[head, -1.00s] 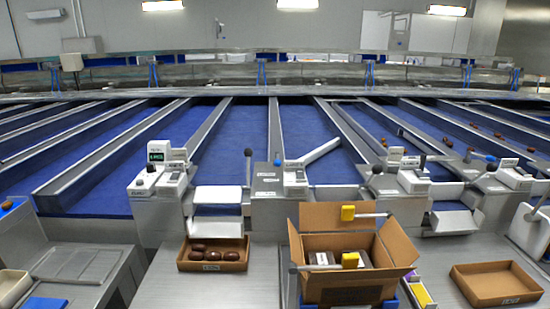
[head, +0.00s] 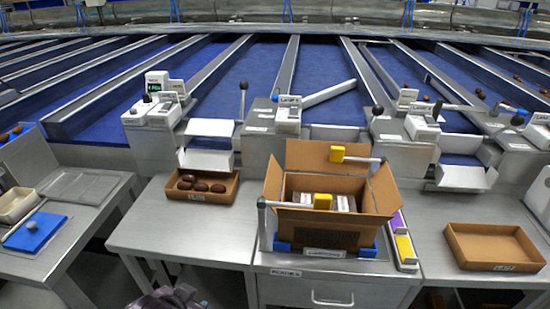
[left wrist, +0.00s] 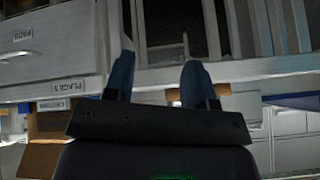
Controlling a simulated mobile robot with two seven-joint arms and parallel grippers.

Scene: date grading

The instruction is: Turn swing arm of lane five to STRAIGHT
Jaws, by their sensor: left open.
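In the head view, a pale grey swing arm (head: 329,93) slants across a blue lane behind the open carton. It runs from a white labelled unit (head: 288,115) up to the right, angled across the lane. Its lane number is too small to read. My right gripper is not in view.
An open carton (head: 278,190) with yellow-ended bars stands on the middle bench. A shallow box of dates (head: 232,190) is left of it, an empty one (head: 453,241) right.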

